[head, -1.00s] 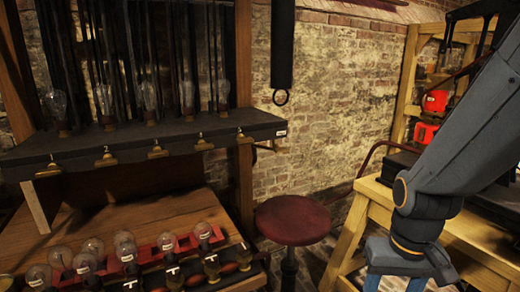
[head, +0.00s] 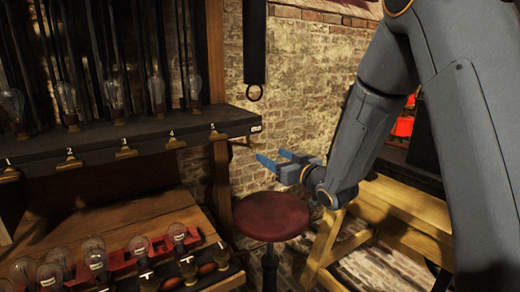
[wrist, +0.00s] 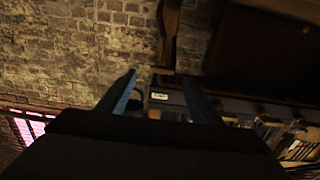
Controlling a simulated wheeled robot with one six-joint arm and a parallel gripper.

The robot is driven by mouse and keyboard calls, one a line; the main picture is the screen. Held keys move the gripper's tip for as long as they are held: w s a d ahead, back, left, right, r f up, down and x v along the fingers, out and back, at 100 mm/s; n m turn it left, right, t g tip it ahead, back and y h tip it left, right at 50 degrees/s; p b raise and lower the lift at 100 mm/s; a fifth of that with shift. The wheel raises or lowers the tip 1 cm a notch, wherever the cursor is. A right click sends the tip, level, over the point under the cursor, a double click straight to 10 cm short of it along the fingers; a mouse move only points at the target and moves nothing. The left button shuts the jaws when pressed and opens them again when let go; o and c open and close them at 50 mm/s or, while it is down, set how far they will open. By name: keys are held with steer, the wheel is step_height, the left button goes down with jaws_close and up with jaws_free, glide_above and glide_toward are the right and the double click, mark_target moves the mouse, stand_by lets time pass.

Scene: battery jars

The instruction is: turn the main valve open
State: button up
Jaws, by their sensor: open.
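My gripper (head: 269,155) is in the middle of the head view, its blue fingers apart and pointing left toward the right end of the dark shelf (head: 95,152). It appears empty. In the wrist view the two fingers of my gripper (wrist: 160,80) frame the shelf's end, with a white label (wrist: 159,96) between them. Brass fittings (head: 125,149) with numbers line the shelf's front edge; the rightmost brass fitting (head: 217,134) is near the label. I cannot tell which part, if any, is the main valve.
A round red stool (head: 272,215) stands below my gripper. A wooden bench (head: 400,215) is at the right, partly behind my arm. Glass bulbs (head: 180,234) stand in a red rack at the lower left. A brick wall (head: 300,90) is behind.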

mark_target(258, 147)
steer(key=x, duration=0.2)
steer(key=p+x, duration=0.1)
steer(key=x, duration=0.5)
steer(key=shift+s+a+r, duration=0.15)
steer(key=shift+a+r, duration=0.05)
steer(key=shift+r, duration=0.2)
steer(key=c, duration=1.1)
